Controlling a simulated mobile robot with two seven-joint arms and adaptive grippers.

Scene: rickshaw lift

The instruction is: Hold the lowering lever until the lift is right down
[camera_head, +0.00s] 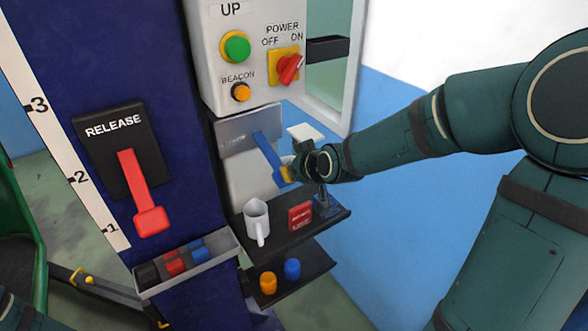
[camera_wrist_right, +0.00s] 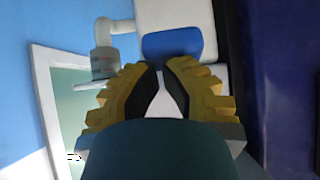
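A blue lever (camera_head: 267,152) slopes down to the right from a grey plate below the control box; the plate's lettering is too small to read. My right gripper (camera_head: 288,174) is at the lever's lower end, its yellow fingers against it. In the right wrist view, the gripper's fingertips (camera_wrist_right: 160,65) are drawn together, with the blue lever end (camera_wrist_right: 172,43) just beyond them, not visibly between them. A red lever (camera_head: 139,190) labelled RELEASE hangs down on the blue column (camera_head: 155,62). My left gripper is out of view. The lift's height is unclear.
The control box (camera_head: 212,75) carries green and orange buttons and a red power switch. A shelf (camera_head: 330,222) below holds a white mug (camera_head: 256,220), a red box (camera_head: 300,216) and a spray bottle. A parts tray (camera_head: 220,250) sits left. A numbered scale (camera_head: 52,135) runs along the column.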

